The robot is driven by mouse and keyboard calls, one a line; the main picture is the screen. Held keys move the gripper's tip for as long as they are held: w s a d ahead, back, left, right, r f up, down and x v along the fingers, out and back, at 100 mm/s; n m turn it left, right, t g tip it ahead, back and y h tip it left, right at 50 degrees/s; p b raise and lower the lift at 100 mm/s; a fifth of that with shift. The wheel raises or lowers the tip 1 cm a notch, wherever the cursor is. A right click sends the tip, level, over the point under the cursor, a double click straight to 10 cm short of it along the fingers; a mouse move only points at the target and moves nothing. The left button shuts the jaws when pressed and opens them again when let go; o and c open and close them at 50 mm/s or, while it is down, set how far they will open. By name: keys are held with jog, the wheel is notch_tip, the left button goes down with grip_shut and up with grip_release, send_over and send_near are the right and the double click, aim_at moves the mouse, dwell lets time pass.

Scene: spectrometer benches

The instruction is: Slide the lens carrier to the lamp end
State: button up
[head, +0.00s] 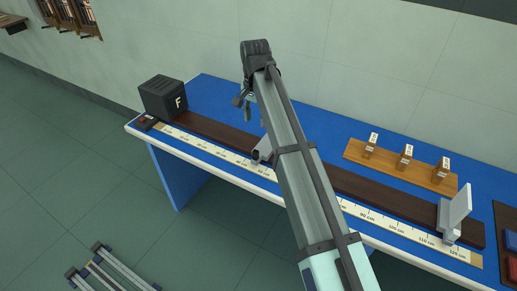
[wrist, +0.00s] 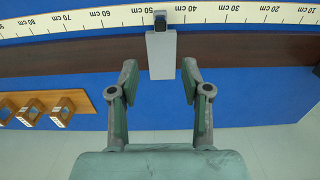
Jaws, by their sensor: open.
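The lens carrier (wrist: 162,58) is a light grey block on the dark wooden rail, with a dark pointer part reaching over the scale near the 50 cm mark. In the head view the carrier (head: 263,150) is partly hidden by my arm. Nothing is held. In the head view it is small and partly hidden behind my arm.
The white scale (head: 205,157) runs along the bench's front edge. A white screen (head: 458,205) on a grey holder stands at the rail's right end. A wooden rack (head: 385,172) with three small blocks sits behind the rail. The rail between carrier and lamp looks clear.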

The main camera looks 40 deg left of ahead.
aim_at(256, 151)
notch_tip(256, 151, down, 17)
jog(key=p, duration=0.3)
jog(key=shift+p, duration=0.3)
jog(key=shift+c, duration=0.4)
grip_shut()
